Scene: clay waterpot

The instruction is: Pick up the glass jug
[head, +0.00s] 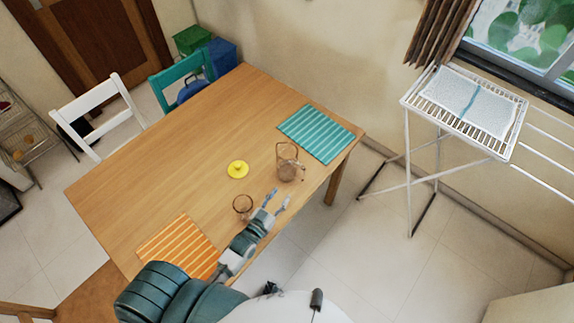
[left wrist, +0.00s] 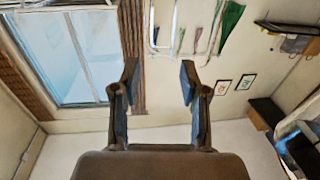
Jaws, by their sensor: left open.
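The glass jug (head: 289,172), clear with a brownish tint, stands upright on the wooden table near its right edge, beside the teal striped mat. My left gripper (head: 277,198) is just on the near side of the jug, apart from it. Its two fingers are spread and nothing is between them. In the left wrist view the open fingers (left wrist: 159,82) frame only the wall and window, and the jug does not show there. My right gripper is not in view.
A glass cup (head: 242,204) stands close left of my left gripper. A yellow object (head: 238,169) lies left of the jug. The teal mat (head: 316,134) and orange mat (head: 179,247) lie flat. A drying rack (head: 465,109) stands right, off the table.

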